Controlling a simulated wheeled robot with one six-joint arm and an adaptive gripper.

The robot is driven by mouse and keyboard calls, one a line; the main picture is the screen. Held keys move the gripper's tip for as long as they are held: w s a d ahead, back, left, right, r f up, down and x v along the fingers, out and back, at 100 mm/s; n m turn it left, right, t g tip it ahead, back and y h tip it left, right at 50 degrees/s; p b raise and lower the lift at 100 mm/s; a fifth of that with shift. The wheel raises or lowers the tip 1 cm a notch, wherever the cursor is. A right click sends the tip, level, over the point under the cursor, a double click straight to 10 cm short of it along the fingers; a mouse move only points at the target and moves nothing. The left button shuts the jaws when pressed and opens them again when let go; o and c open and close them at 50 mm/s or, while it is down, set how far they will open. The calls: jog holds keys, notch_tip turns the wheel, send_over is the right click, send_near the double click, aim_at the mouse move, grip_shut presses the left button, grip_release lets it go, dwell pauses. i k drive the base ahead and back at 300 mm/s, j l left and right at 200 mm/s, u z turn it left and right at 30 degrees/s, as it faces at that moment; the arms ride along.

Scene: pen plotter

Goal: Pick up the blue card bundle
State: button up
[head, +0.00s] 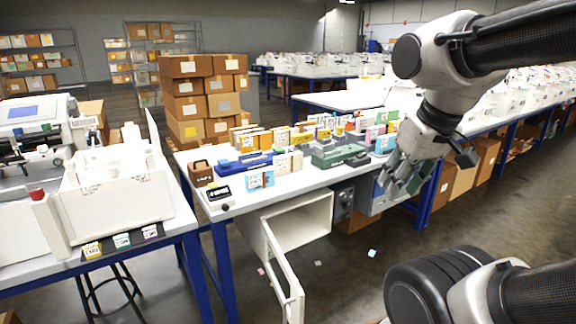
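A light blue card bundle (260,179) with a printed face stands at the front left of the white work table (320,178). Another blue-and-white bundle (386,143) stands near the right end of the row, close to my gripper in the picture. The frame does not show which of the two the task names. My gripper (398,186) hangs at the table's right front, fingers pointing down. Its fingers look spread, with nothing visible between them. It is apart from the front left bundle.
A green device (340,154), a blue device (242,163), a brown box (200,173) and several card bundles crowd the tabletop. Below, a white cabinet door (283,270) hangs open into the floor space. A plotter bench (110,245) stands left. Stacked cartons (205,100) stand behind.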

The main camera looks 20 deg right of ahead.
aim_at(264, 178)
jog(key=l, duration=0.3)
jog(key=i+l+u, duration=0.3)
jog(key=l, duration=0.15)
jog(key=l+u, duration=0.25)
jog(key=l, duration=0.25)
jog(key=i+l+u, duration=0.15)
jog(key=l+u, duration=0.15)
jog(key=l, duration=0.25)
jog(key=l+u, duration=0.25)
jog(key=l, duration=0.25)
jog(key=i+l+u, duration=0.2)
jog(key=l, duration=0.15)
jog(key=i+l+u, duration=0.15)
jog(key=l, duration=0.2)
jog(key=i+l+u, duration=0.2)
jog(key=l, duration=0.15)
jog(key=l+u, duration=0.2)
jog(key=l, duration=0.15)
jog(key=l+u, duration=0.15)
jog(key=l, duration=0.25)
jog(key=i, duration=0.05)
